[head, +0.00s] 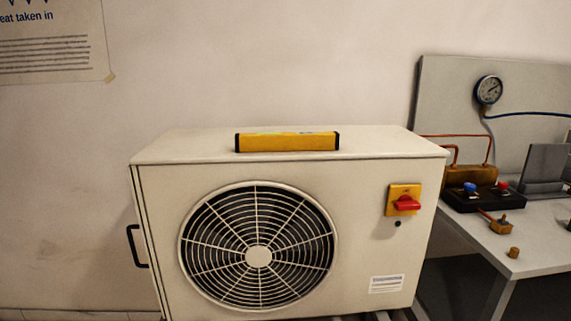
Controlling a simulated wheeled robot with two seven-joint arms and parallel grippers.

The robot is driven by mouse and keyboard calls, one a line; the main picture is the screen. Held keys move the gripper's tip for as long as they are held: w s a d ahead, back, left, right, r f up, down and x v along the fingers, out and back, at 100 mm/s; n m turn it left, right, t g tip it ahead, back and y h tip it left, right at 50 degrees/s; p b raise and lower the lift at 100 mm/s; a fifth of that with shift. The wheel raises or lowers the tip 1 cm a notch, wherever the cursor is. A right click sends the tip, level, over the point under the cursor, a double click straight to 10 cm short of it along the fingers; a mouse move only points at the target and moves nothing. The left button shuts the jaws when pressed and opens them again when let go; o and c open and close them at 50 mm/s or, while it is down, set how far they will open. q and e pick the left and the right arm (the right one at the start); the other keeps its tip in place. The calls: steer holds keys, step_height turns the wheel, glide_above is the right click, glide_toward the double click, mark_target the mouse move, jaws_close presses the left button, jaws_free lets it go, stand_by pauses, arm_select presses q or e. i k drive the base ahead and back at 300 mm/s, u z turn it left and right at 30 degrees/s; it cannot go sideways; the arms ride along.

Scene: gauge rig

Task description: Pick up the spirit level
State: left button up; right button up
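The spirit level (287,142) is a yellow bar with black end caps. It lies flat on top of the white fan unit (390,141), near the middle of the top's front part, with its long side running left to right. Nothing touches it apart from the surface under it. Neither of my grippers shows in the head view.
The unit's top is clear on both sides of the level. A red rotary switch (405,203) and a black side handle (136,246) stick out from the unit. At right, a bench (530,252) holds a black box (480,197), brass fittings (501,226) and a gauge (489,90) on a panel.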

mark_target(299, 141)
steer(key=u, duration=1.15)
steer(key=k, duration=0.15)
steer(key=z, duration=1.5)
steer(key=i, duration=1.15)
steer(key=u, duration=0.5)
